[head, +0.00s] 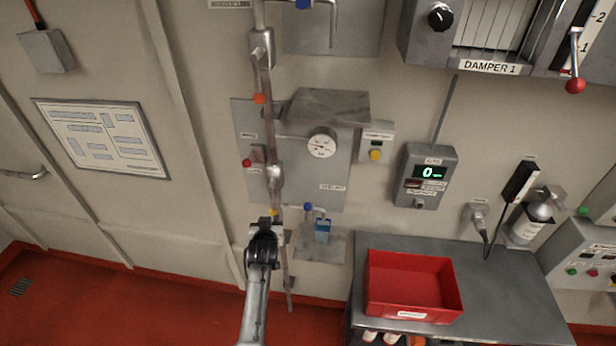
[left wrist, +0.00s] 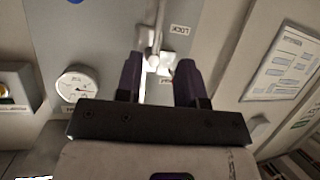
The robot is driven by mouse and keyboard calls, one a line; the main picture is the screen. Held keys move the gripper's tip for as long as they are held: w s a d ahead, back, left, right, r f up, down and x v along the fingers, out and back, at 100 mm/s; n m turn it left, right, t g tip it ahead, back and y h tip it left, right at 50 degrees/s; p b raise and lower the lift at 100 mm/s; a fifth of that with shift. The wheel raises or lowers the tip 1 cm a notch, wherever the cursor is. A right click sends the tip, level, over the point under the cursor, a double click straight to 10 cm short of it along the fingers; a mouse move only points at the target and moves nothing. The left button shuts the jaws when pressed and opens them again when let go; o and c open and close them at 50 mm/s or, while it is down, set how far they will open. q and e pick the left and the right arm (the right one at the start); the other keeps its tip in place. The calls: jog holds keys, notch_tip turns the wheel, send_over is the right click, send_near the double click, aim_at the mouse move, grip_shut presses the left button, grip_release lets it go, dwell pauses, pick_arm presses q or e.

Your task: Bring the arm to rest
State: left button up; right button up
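My left gripper (head: 268,226) is in front of the wall, near the lower part of a vertical pipe (head: 265,82). The left wrist view shows its two dark fingers (left wrist: 158,78) apart, with a pale rod or fitting (left wrist: 152,40) seen between and beyond them. I see nothing clasped, but cannot judge the depth to the pipe. My left arm (head: 256,300) reaches up from the bottom edge in the head view. My right gripper is in neither view.
A wall panel with a round gauge (head: 321,143) is right of the pipe. A red bin (head: 412,316) sits on a grey bench (head: 500,290) at the lower right. A digital display box (head: 427,178) hangs above. The red floor (head: 90,310) at left is clear.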

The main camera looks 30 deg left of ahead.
pick_arm(q)
jog(key=s+d+r+m+g+h, duration=0.1)
jog(key=s+d+r+h, duration=0.15)
jog(key=r, duration=0.25)
jog(key=s+d+r+m+g+h, duration=0.1)
jog(key=s+d+r+h, duration=0.1)
jog(key=s+d+r, duration=0.3)
jog(key=s+d+r+m+h+p, duration=0.1)
jog(key=s+d+r+m, duration=0.1)
jog(key=s+d, duration=0.35)
jog(key=s+d+f+m+g+p, duration=0.1)
jog(key=s+f, duration=0.3)
jog(key=s, duration=0.5)
jog(key=s+d+f+m+g+h+p, duration=0.1)
jog(key=s+d+f+m+g, duration=0.1)
jog(key=s, duration=0.8)
jog(key=s+d+f+m+g+p, duration=0.1)
jog(key=s+d+f+g, duration=0.1)
jog(key=s+f, duration=0.4)
jog(key=s+g, duration=0.1)
jog(key=s, duration=0.2)
jog(key=shift+s+f+h, duration=0.15)
jog(key=shift+f+h, duration=0.2)
jog(key=shift+f, duration=0.05)
